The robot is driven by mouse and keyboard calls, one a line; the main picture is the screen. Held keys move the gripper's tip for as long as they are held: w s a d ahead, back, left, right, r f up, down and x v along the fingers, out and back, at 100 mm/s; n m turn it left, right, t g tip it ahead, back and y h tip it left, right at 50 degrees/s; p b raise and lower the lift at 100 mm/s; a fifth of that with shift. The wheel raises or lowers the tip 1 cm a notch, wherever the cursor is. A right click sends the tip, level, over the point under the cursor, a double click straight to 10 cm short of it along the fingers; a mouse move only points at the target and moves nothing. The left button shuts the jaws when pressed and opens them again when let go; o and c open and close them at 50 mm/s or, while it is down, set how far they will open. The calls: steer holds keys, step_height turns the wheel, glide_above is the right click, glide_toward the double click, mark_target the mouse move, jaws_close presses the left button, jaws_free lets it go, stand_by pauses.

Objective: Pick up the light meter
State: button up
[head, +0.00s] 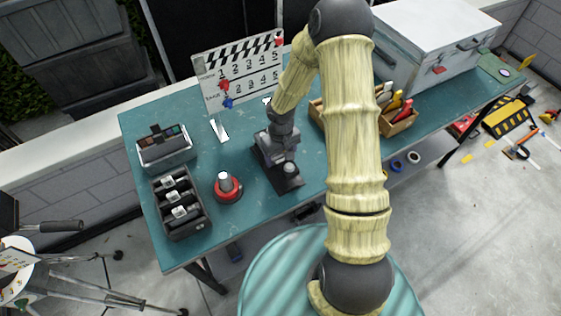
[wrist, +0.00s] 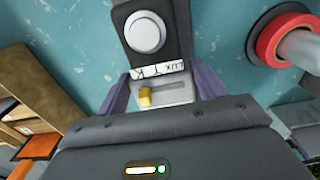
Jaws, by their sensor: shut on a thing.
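The light meter (wrist: 150,35) is a dark, flat device with a round white dome and a pale label strip reading "LUX". In the wrist view, its pale lower end with a yellow knob sits between the two purple-grey fingers of my gripper (wrist: 163,92), which is shut on it. In the head view my gripper (head: 278,160) points down at the teal table, and the dark end of the meter (head: 290,183) shows just in front of it. Whether the meter touches the tabletop cannot be told.
On the teal table (head: 190,113), a red round-based item (head: 228,188), a black divided tray (head: 178,205) and a grey box (head: 164,150) stand left of my gripper. A clapperboard (head: 240,70) stands behind. A wooden crate (head: 402,126) and a white case (head: 440,40) are right.

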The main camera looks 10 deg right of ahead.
mark_target(281, 155)
step_height(281, 155, up, 5)
steer(key=shift+f, duration=0.1)
stand_by(0.6)
steer(key=f+m, duration=0.1)
steer(key=d+f+m, duration=0.1)
steer(key=f, duration=0.1)
steer(key=w+f+m, duration=0.1)
steer(key=f, duration=0.1)
steer(key=shift+d, duration=0.25)
steer(key=shift+d, duration=0.1)
